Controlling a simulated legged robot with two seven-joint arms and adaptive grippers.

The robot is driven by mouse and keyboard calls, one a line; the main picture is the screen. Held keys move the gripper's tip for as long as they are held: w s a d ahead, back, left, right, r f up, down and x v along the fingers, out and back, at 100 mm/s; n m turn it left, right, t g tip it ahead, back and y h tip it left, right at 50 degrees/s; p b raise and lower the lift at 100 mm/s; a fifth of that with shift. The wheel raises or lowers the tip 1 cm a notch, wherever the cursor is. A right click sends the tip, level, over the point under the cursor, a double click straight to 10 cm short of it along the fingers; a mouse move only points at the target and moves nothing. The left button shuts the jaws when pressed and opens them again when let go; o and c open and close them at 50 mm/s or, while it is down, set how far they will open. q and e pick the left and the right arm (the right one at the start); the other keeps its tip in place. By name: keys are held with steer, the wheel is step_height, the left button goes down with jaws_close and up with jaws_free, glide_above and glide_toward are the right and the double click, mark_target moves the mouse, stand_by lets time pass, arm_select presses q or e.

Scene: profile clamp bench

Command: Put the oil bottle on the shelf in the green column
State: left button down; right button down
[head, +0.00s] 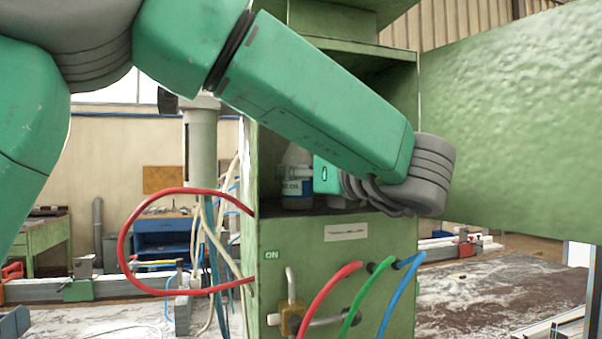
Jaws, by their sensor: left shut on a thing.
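The green column (340,245) stands in the middle of the head view, with an open shelf bay in its upper half. The oil bottle (296,190), pale with a blue label, is upright inside the bay near its left wall. Its base is at or just above the shelf floor (325,211); I cannot tell whether it touches. My left arm crosses in front of the bay from the upper left, and my left gripper (303,173) is inside, shut on the bottle. The fingers are small and partly hidden by my wrist. My right gripper is not in view.
A green panel (515,130) stands right of the column. A red hose (122,245) loops out on the left; red, green and blue hoses leave the column's front beside a brass valve (291,318). Benches with clamped profiles lie behind on both sides.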

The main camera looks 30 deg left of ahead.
arm_select(q)
steer(key=c, duration=1)
jaws_free()
steer(key=shift+w+a+f, duration=0.2)
steer(key=shift+w+a, duration=0.05)
steer(key=shift+o, duration=0.4)
steer(key=shift+w+a+f, duration=0.15)
steer(key=shift+w+a, duration=0.05)
steer(key=shift+w, duration=0.05)
steer(key=shift+s+d+r, duration=0.15)
steer(key=shift+d+r, duration=0.05)
steer(key=shift+d, duration=0.1)
steer(key=shift+s+d+r+p, duration=0.1)
steer(key=shift+d+r+p, duration=0.1)
steer(key=shift+d+p, duration=0.1)
steer(key=b+v, duration=0.3)
steer(key=v, duration=0.9)
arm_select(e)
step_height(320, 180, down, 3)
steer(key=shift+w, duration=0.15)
arm_select(q)
steer(key=shift+a, duration=0.15)
steer(key=shift+f, duration=0.15)
